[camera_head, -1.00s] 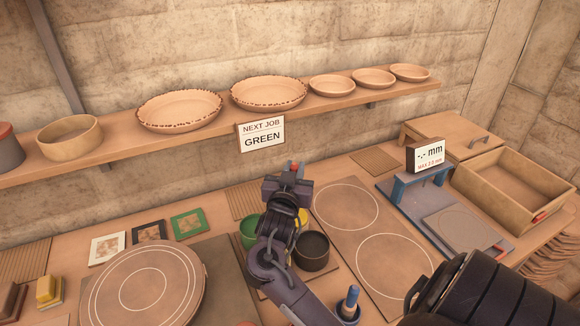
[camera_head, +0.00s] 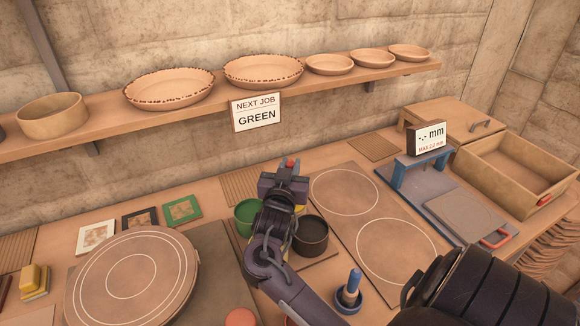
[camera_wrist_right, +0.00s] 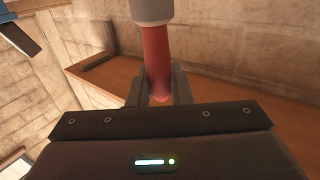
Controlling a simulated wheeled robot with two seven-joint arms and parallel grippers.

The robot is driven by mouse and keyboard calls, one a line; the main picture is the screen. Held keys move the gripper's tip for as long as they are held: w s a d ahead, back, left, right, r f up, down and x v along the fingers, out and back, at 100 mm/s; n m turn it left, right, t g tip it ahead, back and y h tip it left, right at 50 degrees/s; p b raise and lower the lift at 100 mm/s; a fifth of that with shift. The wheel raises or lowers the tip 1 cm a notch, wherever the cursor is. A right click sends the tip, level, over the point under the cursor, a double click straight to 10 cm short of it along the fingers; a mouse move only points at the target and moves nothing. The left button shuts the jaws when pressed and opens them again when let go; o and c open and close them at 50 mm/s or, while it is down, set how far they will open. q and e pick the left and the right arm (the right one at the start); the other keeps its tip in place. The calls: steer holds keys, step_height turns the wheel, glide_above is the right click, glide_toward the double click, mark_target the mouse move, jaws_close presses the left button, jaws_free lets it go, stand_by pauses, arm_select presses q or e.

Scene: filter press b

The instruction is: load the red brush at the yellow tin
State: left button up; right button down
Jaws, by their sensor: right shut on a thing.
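My right gripper (camera_head: 284,186) is shut on the red brush, whose red tip (camera_head: 291,162) shows above the jaws in the head view. In the right wrist view the red handle (camera_wrist_right: 156,55) stands between the two fingers (camera_wrist_right: 157,88), with a pale grey part (camera_wrist_right: 152,10) above it. The gripper is over the row of tins. Only a sliver of the yellow tin (camera_head: 300,209) shows behind my wrist, between the green tin (camera_head: 245,218) and the black tin (camera_head: 310,236). The brush's lower end is hidden, so contact with the tin cannot be told. My left gripper is not in view.
A blue-handled brush (camera_head: 353,282) stands in front of the board with two circles (camera_head: 367,212). A round turntable (camera_head: 130,278) lies at left. The blue gauge stand (camera_head: 420,172) and wooden tray (camera_head: 513,168) are at right. The sign (camera_head: 256,112) reads "NEXT JOB GREEN".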

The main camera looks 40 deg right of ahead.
steer(key=shift+f, duration=0.3)
stand_by(0.5)
steer(key=shift+s+f+p, duration=0.1)
steer(key=shift+f+p, duration=0.3)
steer(key=shift+p, duration=0.1)
stand_by(3.5)
steer(key=shift+r, duration=0.1)
step_height(320, 180, up, 3)
steer(key=p, duration=0.2)
steer(key=shift+d+f+p, duration=0.15)
steer(key=shift+f+p, duration=0.05)
steer(key=shift+p, duration=0.15)
step_height(320, 180, up, 5)
steer(key=p, duration=0.4)
steer(key=shift+f, duration=0.15)
steer(key=shift+a, duration=0.2)
